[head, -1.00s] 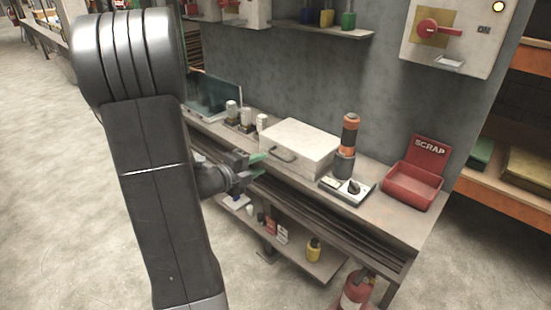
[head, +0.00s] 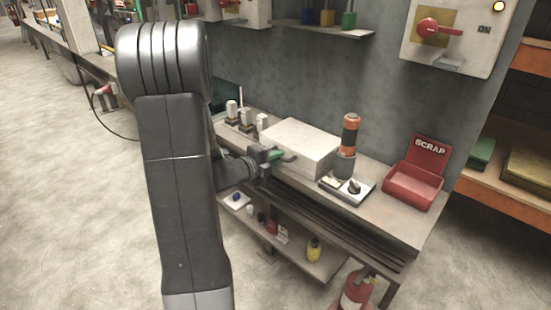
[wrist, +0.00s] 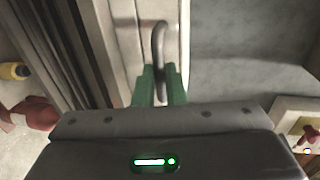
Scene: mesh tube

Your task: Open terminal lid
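The terminal is a closed off-white box (head: 305,142) on the bench, with its lid down. Its dark curved handle (wrist: 158,42) is on the front and shows in the wrist view. My gripper (head: 279,154) is at the front of the box, by the handle. In the wrist view its two green fingers (wrist: 160,72) are apart, one on each side of the handle's near part. A small gap seems to show between fingers and handle. In the head view my arm hides the left end of the bench and the gripper partly covers the handle.
A black and orange cylinder (head: 349,135) and a small panel with a dark knob (head: 349,187) stand right of the box. A red scrap bin (head: 413,187) is farther right. Small white-topped items (head: 246,118) stand left. A lower shelf (head: 295,245) holds several small containers.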

